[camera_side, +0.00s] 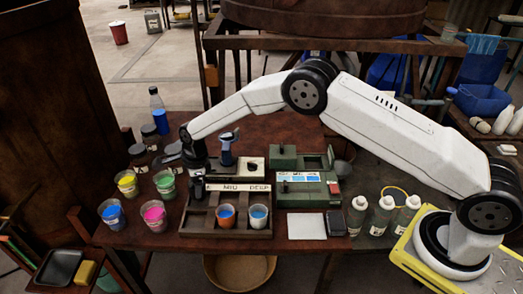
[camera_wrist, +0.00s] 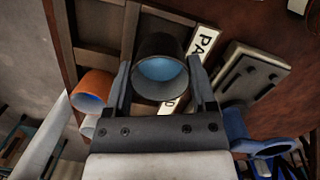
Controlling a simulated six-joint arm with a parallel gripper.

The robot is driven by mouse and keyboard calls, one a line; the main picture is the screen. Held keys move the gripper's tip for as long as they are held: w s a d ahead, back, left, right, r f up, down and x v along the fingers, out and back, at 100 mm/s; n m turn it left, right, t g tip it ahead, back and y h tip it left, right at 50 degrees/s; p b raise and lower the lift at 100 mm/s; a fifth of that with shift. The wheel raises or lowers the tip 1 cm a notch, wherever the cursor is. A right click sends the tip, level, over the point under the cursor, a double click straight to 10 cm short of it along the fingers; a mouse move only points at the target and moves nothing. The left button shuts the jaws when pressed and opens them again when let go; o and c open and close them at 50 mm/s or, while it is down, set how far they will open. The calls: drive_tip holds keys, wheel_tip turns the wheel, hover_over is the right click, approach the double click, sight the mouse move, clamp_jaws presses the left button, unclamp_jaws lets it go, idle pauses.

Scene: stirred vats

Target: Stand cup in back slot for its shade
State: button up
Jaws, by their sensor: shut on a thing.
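My gripper (camera_wrist: 160,72) is shut on a dark cup (camera_wrist: 158,46) with blue liquid inside, seen between the two fingers in the wrist view. In the side view my gripper (camera_side: 196,160) is over the back left of the wooden rack (camera_side: 228,231); the held cup is hard to make out there. The rack has a label strip (camera_side: 240,187) reading MID and DEEP. An orange cup (camera_side: 226,217) and a pale cup (camera_side: 259,217) stand in its front slots. In the wrist view a label (camera_wrist: 205,44) starting PA lies beside the held cup. Whether the cup touches the rack is unclear.
Open paint cups, yellow (camera_side: 127,184), green (camera_side: 165,183), blue (camera_side: 111,214) and pink (camera_side: 154,215), stand left of the rack. A green device (camera_side: 307,189) is close on the right. A blue-topped stand (camera_side: 227,150) rises behind the rack. White bottles (camera_side: 381,216) stand farther right.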

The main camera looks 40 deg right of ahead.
drive_tip(key=shift+f, duration=1.1)
drive_tip(key=shift+f, duration=0.15)
drive_tip(key=o, duration=1.3)
drive_tip(key=shift+s+d+r, duration=0.1)
drive_tip(key=shift+d+r, duration=0.15)
drive_tip(key=shift+r, duration=1.8)
drive_tip(key=shift+s+d+r, duration=0.1)
drive_tip(key=shift+d+r, duration=0.1)
drive_tip(key=shift+r, duration=1.8)
drive_tip(key=shift+s+d+r, duration=0.1)
drive_tip(key=shift+d+r, duration=0.15)
drive_tip(key=shift+r, duration=1.8)
